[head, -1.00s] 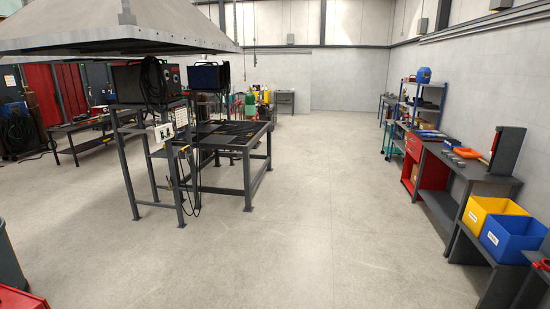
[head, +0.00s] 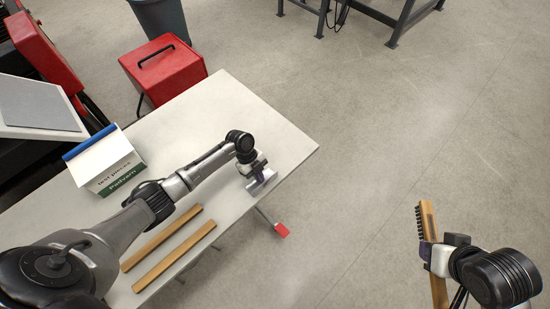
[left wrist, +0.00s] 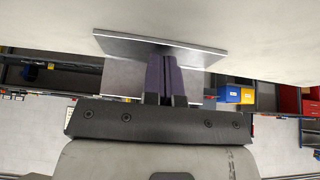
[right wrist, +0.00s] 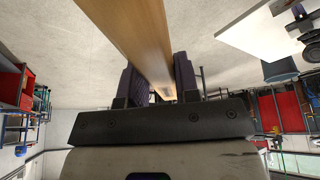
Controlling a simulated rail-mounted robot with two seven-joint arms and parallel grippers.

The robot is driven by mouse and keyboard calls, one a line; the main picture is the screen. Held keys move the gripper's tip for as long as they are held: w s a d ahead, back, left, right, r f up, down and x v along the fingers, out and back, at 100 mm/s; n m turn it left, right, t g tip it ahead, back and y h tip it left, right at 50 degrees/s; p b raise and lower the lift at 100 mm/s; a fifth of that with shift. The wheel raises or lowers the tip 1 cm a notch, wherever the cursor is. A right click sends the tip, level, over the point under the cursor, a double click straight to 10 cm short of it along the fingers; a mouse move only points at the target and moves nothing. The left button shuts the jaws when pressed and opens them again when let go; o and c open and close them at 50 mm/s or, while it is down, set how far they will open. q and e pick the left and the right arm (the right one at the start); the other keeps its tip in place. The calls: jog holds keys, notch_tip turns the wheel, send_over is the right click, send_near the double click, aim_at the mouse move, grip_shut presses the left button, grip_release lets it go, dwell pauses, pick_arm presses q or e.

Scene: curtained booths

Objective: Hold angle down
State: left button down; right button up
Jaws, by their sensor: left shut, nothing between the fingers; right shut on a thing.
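The angle (head: 264,185) is a small grey metal piece lying on the white table (head: 265,125) near its right edge. My left gripper (head: 255,170) is shut with nothing between its fingers and is right at the angle. In the left wrist view the shut fingers (left wrist: 160,72) meet the flat metal face of the angle (left wrist: 120,43); whether they press on it I cannot tell. My right gripper (head: 430,250) is shut on a wooden-handled brush (head: 428,222) with dark bristles, off the table to the right. Its handle (right wrist: 135,40) runs between the fingers in the right wrist view.
Two wooden strips (head: 172,245) lie on the table beside my left arm. A white and green box (head: 105,165) stands at the table's left, and a red case (head: 165,72) at its back. A red tag (head: 281,230) hangs below the table edge. The floor between the table and my right gripper is clear.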

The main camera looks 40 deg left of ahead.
dwell(0.7)
jog(key=s+a+f+m+g+y, duration=0.2)
jog(key=a+f+m+g+y, duration=0.25)
jog(key=a+f, duration=1.05)
jog(key=s+a+f+m+t+y, duration=0.2)
jog(key=s+a+f+m, duration=0.15)
jog(key=a, duration=0.35)
jog(key=s+a+f+m+t+y, duration=0.2)
jog(key=s+a+m+y, duration=0.15)
jog(key=a, duration=0.45)
jog(key=s+a+f+m+t+y, duration=0.1)
jog(key=s+a+f+m+t, duration=0.2)
jog(key=a, duration=0.4)
jog(key=shift+w+a+g, duration=0.65)
jog(key=shift+w+a, duration=0.2)
jog(key=shift+a, duration=2.15)
jog(key=w+d, duration=0.2)
jog(key=w, duration=0.6)
jog(key=s+a, duration=0.1)
jog(key=s, duration=0.7)
jog(key=shift+s+a+f+m, duration=0.15)
jog(key=shift+a+f+m, duration=0.1)
jog(key=shift+a+m, duration=0.2)
